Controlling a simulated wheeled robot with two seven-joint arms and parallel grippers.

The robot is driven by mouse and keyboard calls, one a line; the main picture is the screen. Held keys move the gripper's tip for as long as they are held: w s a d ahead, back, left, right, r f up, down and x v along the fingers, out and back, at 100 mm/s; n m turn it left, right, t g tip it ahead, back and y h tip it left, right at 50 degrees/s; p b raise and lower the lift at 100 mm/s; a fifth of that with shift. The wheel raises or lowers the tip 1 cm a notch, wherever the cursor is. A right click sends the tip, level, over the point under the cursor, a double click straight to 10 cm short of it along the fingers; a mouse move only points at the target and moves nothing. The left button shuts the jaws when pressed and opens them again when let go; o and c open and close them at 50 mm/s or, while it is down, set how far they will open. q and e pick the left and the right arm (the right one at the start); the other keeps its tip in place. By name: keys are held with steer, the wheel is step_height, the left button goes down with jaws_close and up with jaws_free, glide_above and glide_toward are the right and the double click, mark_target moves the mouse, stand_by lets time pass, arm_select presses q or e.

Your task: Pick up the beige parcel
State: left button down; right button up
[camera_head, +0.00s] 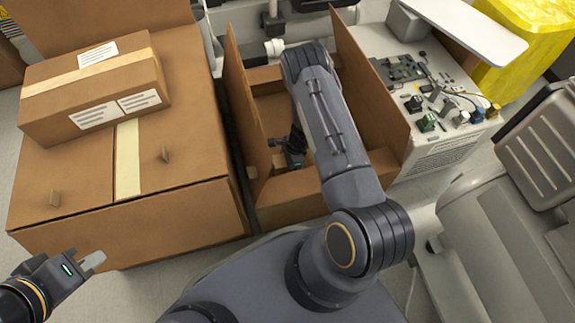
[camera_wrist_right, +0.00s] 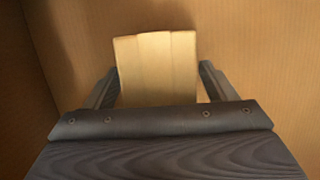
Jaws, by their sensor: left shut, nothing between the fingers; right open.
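The beige parcel (camera_wrist_right: 157,62) shows in the right wrist view as a small pale block against the brown cardboard of a box. My right gripper (camera_wrist_right: 158,84) is open, with one finger on each side of the parcel. The fingers are not visibly closed on it. In the head view, my right arm reaches down into the open cardboard box (camera_head: 290,190), and its gripper (camera_head: 290,152) is low inside, partly hidden by the arm. My left gripper (camera_head: 93,262) is shut and empty, in front of the large closed box at the left.
A large closed carton (camera_head: 70,195) with a smaller taped carton (camera_head: 95,90) on top stands left of the open box. The open box's raised flaps (camera_head: 372,90) flank my right arm. A white unit with small parts (camera_head: 440,155) stands to the right.

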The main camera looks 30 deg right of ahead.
steer(key=shift+f, duration=0.1)
stand_by(0.3)
steer(key=c, duration=1.2)
steer(key=shift+o, duration=0.2)
